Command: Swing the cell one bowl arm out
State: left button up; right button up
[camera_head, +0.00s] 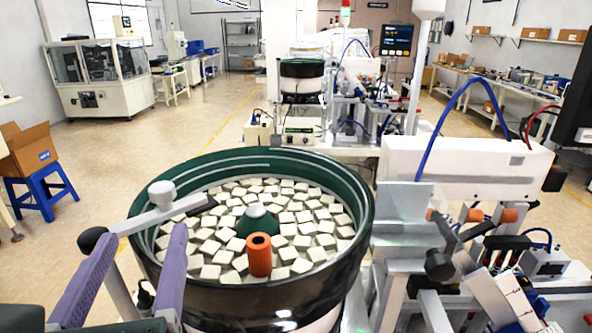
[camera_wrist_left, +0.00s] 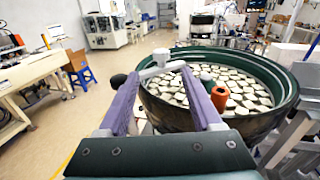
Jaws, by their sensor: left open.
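The bowl arm is a light grey bar (camera_head: 152,218) with a round grey hub and a black ball knob (camera_head: 93,240) at its outer left end. Its dark inner tip reaches over the rim of the green and black feeder bowl (camera_head: 358,215). The bar also shows in the left wrist view (camera_wrist_left: 150,73). My left gripper (camera_head: 142,238) has purple fingers, spread apart, with nothing seen held between them. The fingertips are close to the bar, one near the knob and one nearer the bowl; contact cannot be told. My right gripper is out of view.
Many pale blocks and an orange cylinder (camera_head: 259,255) lie in the bowl around a green centre cone. A white box unit (camera_head: 460,168) and metal fixtures stand close on the right. A blue stool (camera_head: 42,190) with a carton is at left; the floor between is clear.

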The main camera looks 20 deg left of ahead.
aim_at(159, 199)
pick_arm(q)
jog(key=shift+m, duration=0.3)
jog(key=p+x, duration=0.1)
jog(key=x, duration=0.1)
jog(key=p+x, duration=0.1)
jog(key=x, duration=0.2)
jog(key=p+x, duration=0.1)
jog(key=x, duration=0.2)
jog(key=shift+w+r, duration=0.25)
jog(key=shift+w+a+f, duration=0.1)
jog(key=shift+w+a, duration=0.15)
jog(key=shift+w, duration=0.2)
jog(key=shift+c, duration=0.2)
grip_shut()
